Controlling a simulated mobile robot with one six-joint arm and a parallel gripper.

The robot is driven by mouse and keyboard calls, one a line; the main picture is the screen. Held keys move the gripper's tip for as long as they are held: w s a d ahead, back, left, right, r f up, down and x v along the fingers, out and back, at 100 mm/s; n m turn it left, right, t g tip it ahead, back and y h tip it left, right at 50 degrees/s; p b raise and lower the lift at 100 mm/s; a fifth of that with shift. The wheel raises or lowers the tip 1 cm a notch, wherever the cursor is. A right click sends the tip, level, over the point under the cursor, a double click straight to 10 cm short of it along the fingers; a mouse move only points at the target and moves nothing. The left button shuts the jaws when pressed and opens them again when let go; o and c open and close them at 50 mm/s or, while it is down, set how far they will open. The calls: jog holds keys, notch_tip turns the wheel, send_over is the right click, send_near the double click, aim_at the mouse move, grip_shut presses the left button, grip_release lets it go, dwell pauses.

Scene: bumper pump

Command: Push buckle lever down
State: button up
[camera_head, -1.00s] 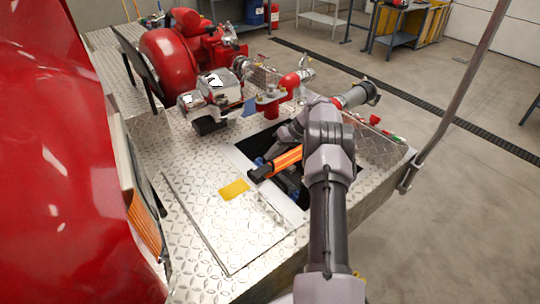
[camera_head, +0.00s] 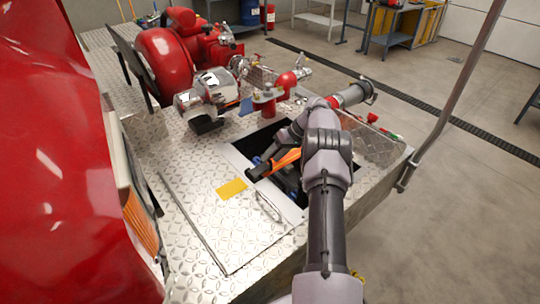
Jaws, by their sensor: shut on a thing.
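My arm reaches over a square opening in the diamond-plate deck (camera_head: 200,160) and bends down to the left. An orange bar with a black end (camera_head: 285,159) slants across the opening, its black end at the lower left; it looks like the buckle lever. My gripper (camera_head: 268,162) is low in the opening at this bar, shut on it as far as I can see. The bar and my wrist hide most of the fingers. Small blue parts show beside the bar. The rest of the buckle is hidden in the dark opening and behind my arm.
A yellow label (camera_head: 231,189) and a hatch panel with a metal handle (camera_head: 268,206) lie left of the opening. A red pump (camera_head: 165,55) with chrome fittings (camera_head: 208,92) stands behind. A large red body (camera_head: 60,170) fills the left. A grey pole (camera_head: 455,95) rises at right.

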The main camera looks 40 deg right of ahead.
jog(key=shift+s+d+f, duration=0.1)
jog(key=shift+d+f, duration=0.1)
jog(key=shift+d, duration=0.25)
jog(key=shift+a+r, duration=0.1)
jog(key=shift+r, duration=0.1)
jog(key=shift+r, duration=0.15)
jog(key=p+v, duration=0.6)
jog(key=v, duration=1.1)
jog(key=shift+p, duration=0.3)
jog(key=shift+a, duration=0.1)
